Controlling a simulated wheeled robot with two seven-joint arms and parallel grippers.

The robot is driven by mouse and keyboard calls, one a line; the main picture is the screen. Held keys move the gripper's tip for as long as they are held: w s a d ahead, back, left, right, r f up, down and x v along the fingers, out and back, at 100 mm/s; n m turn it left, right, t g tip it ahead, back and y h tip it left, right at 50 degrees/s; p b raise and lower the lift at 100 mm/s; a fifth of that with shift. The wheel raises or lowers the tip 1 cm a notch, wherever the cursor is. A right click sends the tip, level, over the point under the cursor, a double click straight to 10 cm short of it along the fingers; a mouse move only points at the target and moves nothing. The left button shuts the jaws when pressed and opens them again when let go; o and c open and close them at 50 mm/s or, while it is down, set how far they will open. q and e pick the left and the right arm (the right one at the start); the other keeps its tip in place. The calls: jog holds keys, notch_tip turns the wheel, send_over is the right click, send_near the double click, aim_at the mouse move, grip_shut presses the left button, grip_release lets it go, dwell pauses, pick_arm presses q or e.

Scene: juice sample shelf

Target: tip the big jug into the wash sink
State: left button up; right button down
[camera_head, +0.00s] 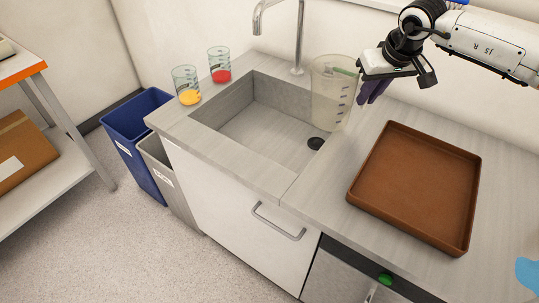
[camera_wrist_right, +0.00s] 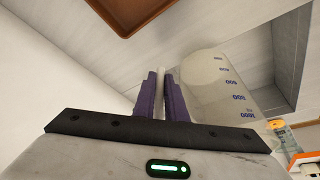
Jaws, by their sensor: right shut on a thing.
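The big jug (camera_head: 331,98) is clear with measuring marks. In the head view it is roughly upright at the right side of the wash sink (camera_head: 262,118); I cannot tell whether it touches the sink. No liquid shows clearly in it. My right gripper (camera_head: 372,88) is shut on the jug at its right side, seemingly by the handle. In the right wrist view the purple fingers (camera_wrist_right: 161,98) close on a pale strip, with the marked jug wall (camera_wrist_right: 215,90) beside them. The sink is grey with a dark drain. My left gripper is not in view.
Two small beakers, one with yellow liquid (camera_head: 187,86) and one with red (camera_head: 219,65), stand at the sink's back left. A tap (camera_head: 298,40) rises behind the sink. A brown tray (camera_head: 416,185) lies on the right counter. Blue (camera_head: 138,135) and grey (camera_head: 165,170) bins stand left.

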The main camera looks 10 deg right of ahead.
jog(key=shift+f+y, duration=0.2)
jog(key=shift+y, duration=0.1)
dwell(0.9)
